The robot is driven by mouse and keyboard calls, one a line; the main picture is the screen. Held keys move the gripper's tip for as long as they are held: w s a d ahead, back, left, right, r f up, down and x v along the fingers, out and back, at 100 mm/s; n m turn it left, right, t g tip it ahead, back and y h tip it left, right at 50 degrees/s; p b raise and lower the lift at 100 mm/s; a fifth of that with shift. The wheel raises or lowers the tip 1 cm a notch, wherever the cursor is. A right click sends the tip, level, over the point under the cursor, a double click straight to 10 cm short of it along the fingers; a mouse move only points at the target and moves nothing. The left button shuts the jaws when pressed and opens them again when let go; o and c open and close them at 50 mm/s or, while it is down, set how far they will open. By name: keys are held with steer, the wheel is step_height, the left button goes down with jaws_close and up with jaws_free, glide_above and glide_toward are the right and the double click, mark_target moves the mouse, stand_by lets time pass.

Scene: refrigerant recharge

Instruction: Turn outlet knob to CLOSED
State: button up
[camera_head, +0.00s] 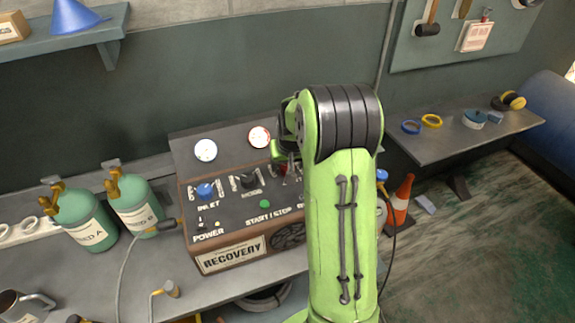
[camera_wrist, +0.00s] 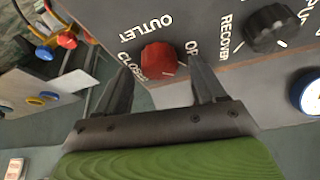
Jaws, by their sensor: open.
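The red outlet knob (camera_wrist: 159,59) sits on the dark panel of the recovery machine (camera_head: 232,254), between the printed words CLOSED and OPEN. A thin pale mark on the knob is on its right side, toward OPEN. My gripper (camera_wrist: 165,80) is open in the wrist view, with one finger on each side of the knob and the fingertips close to it. I cannot tell whether they touch it. In the head view my green arm covers most of the outlet side of the machine, and the gripper's fingers are hidden.
The blue inlet knob (camera_head: 205,190), black mode knob (camera_head: 248,179) and green button (camera_head: 265,204) are on the same panel. Two green tanks (camera_head: 82,218) stand to the left. An orange cone (camera_head: 400,200) stands right of my arm.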

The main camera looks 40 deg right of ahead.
steer(key=shift+w+d+f, duration=0.1)
steer(key=shift+w+f, duration=0.05)
steer(key=shift+f, duration=0.25)
steer(key=c, duration=1.1)
steer(key=shift+o, duration=0.2)
